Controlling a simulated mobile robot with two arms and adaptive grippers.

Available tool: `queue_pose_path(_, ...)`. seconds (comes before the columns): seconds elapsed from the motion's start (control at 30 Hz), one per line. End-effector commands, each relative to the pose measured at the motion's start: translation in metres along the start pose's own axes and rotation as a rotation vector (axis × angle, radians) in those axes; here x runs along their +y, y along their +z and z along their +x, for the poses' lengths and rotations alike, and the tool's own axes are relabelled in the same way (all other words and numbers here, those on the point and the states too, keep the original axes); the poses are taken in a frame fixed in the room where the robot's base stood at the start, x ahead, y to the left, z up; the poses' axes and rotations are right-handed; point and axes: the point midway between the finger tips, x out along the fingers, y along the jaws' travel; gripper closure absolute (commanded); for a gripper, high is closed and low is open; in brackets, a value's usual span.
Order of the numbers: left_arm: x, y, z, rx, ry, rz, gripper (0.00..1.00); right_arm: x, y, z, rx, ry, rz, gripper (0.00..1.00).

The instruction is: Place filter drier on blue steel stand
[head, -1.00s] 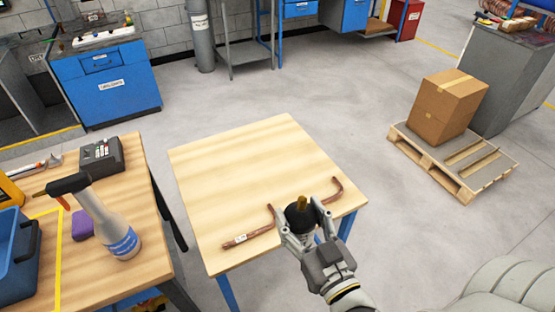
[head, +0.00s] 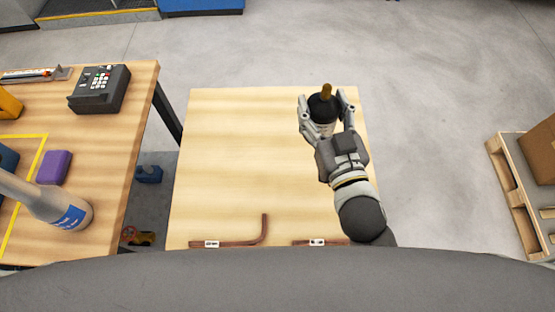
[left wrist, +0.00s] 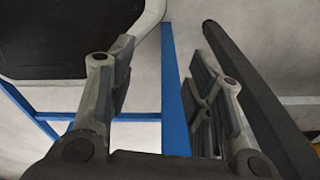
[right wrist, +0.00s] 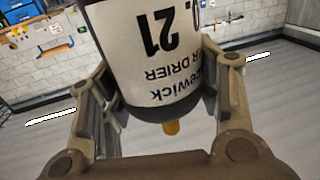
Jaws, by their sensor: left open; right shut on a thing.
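The filter drier (head: 323,108) is a dark-ended cylinder with a brass-coloured stub on top and a white label. My right gripper (head: 326,112) is shut around it over the right far part of the small wooden-topped table. In the right wrist view the drier (right wrist: 165,50) sits between the fingers, its printed label upside down. I cannot tell whether it touches the tabletop. The table (head: 235,150) is likely the blue steel stand; blue legs (left wrist: 175,110) show in the left wrist view. My left gripper (left wrist: 160,85) is open and empty, beside or below the stand's blue frame.
Two bent copper tubes (head: 250,243) (head: 315,241) lie at the table's near edge. A pallet (head: 517,195) with a carton stands right. The table's middle is clear.

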Motion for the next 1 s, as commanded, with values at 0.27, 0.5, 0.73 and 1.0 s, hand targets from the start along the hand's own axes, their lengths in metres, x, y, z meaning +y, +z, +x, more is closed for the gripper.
queue_pose_path(0.27, 0.006, 0.036, 0.035, -0.046, 0.006, 0.0, 0.53, -0.098, 0.013, 0.055, 0.01, -0.262, -0.004, 0.85)
queue_pose_path(0.5, 0.006, 0.04, 0.059, -0.047, 0.006, 0.0, 0.53, -0.176, 0.035, 0.077, 0.006, -0.485, -0.005, 0.85)
queue_pose_path(0.73, 0.005, 0.026, 0.068, -0.024, 0.005, 0.002, 0.53, -0.205, 0.051, 0.082, 0.004, -0.583, -0.002, 0.85)
queue_pose_path(1.0, 0.005, 0.024, 0.063, -0.021, 0.005, 0.003, 0.53, -0.158, 0.073, 0.096, 0.001, -0.587, -0.008, 0.85)
